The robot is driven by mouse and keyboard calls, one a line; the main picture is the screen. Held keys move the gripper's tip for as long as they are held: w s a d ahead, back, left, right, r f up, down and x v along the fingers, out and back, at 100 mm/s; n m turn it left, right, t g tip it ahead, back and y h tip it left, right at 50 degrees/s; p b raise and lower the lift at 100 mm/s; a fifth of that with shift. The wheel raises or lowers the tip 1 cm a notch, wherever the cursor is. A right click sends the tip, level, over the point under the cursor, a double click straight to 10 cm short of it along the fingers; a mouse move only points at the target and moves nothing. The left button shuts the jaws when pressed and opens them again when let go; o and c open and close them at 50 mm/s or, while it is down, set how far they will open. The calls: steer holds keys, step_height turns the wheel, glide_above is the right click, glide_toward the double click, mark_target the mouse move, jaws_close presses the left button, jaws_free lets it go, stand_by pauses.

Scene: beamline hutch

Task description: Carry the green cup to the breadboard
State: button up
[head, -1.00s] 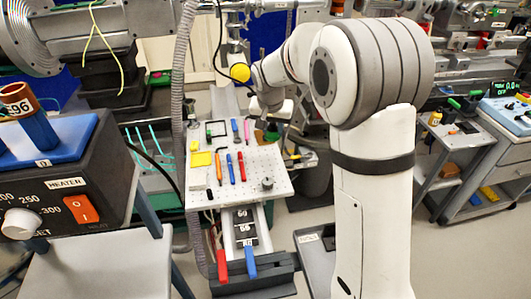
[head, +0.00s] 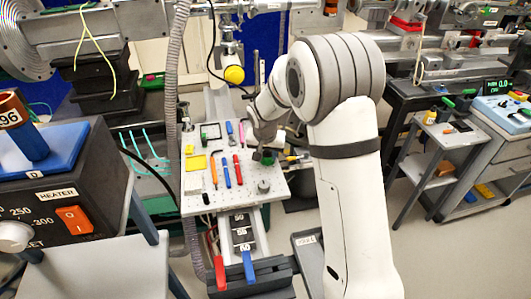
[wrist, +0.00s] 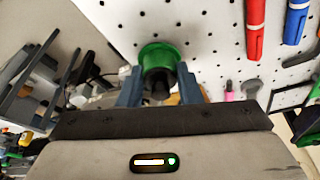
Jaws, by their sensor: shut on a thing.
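The green cup (head: 264,158) is held in my gripper (head: 262,150) over the right part of the breadboard in the head view. The breadboard is a white perforated plate (head: 232,195) with tools lying on it. In the wrist view my gripper (wrist: 160,88) has its two blue-grey fingers closed on either side of the green cup (wrist: 160,52), and the board (wrist: 210,40) lies beyond it. The cup overlaps the board's edge there. I cannot tell whether its base touches the board. My gripper hides part of the cup.
Red (head: 239,170), blue (head: 226,174) and orange (head: 213,172) pens, a yellow block (head: 196,162) and a dark round knob (head: 263,186) lie on the board. A yellow ball (head: 234,75) hangs behind it. The front right of the board has bare room.

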steer(key=shift+f, duration=0.1)
steer(key=o, duration=1)
